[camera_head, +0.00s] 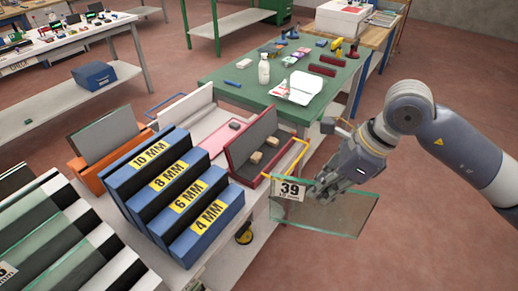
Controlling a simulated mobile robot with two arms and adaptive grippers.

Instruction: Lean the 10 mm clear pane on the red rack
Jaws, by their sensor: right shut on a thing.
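My right gripper (328,184) is shut on a clear greenish glass pane (340,215) by its upper edge. The pane hangs upright off the front right of the racks, over the floor. A white tag reading 39 (289,190) shows at its upper left corner. The red rack (238,180) stands on the bench to the left of the pane, with a dark grey back board and two small tan blocks in it. The pane is apart from the rack's back board; whether it touches the rack's near end is unclear. My left gripper is out of view.
A blue stepped holder (207,222) labelled 10, 8, 6 and 4 MM stands left of the red rack. An orange rack (90,178) holds a grey sheet. A green table (235,97) with a spray bottle (264,69) lies behind. Open floor lies right.

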